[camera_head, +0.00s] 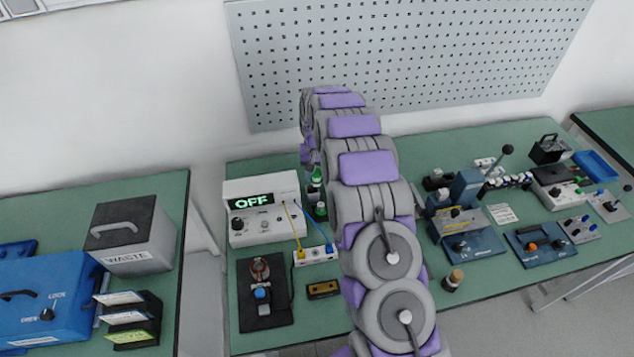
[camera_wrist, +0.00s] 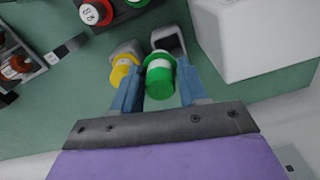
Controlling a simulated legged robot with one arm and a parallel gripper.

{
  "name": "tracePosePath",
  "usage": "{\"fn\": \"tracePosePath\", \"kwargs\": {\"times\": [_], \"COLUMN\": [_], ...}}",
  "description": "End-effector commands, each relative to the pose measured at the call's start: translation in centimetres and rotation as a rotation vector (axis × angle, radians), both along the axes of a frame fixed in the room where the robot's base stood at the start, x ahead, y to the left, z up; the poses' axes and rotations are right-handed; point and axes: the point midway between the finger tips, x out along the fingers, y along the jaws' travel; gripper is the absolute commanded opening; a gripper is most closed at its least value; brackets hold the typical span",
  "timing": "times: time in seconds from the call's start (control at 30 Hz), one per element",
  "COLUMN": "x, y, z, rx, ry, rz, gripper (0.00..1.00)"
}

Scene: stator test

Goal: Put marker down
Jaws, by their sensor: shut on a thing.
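In the wrist view, my gripper (camera_wrist: 148,58) is shut on a green marker (camera_wrist: 160,76) with a pale top. The marker sits between the fingers, over the green bench top (camera_wrist: 80,85). A yellow-capped piece (camera_wrist: 122,72) shows beside it at the left finger; I cannot tell whether it touches the finger. In the head view my arm hides the gripper. Two green-topped pieces, an upper one (camera_head: 317,174) and a lower one (camera_head: 321,210), show just left of my arm; I cannot tell which one is held.
A white unit reading OFF (camera_head: 262,210) stands left of my arm. A yellow-and-white connector block (camera_head: 316,255) and a black board (camera_head: 264,293) lie before it. A blue-based fixture (camera_head: 470,245) stands right. The wrist view shows red (camera_wrist: 90,12) and green round tops and a white box (camera_wrist: 255,40).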

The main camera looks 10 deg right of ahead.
Motion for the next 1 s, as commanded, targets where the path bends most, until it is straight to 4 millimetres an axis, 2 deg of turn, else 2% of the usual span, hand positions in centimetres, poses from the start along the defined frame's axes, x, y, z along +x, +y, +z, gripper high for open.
{"fn": "tracePosePath", "kwargs": {"times": [0.17, 0.27, 0.3, 0.5, 0.53, 0.63, 1.0], "x": [0.0, 0.0, 0.0, 0.0, 0.0, 0.0, 0.1], "y": [0.6, 0.2, 0.1, 0.0, 0.0, 0.0, 0.0], "z": [-2.2, -3.5, -3.7, -3.6, -3.5, -3.5, -2.9], "rx": [-0.004, 0.002, 0.004, 0.007, 0.006, 0.004, 0.004], "ry": [0.000, 0.003, 0.003, 0.001, 0.001, -0.001, -0.003], "rz": [0.005, 0.003, 0.003, 0.003, 0.003, 0.003, 0.003], "gripper": [0.14, 0.04, 0.03, 0.03, 0.45, 0.53, 0.53]}}
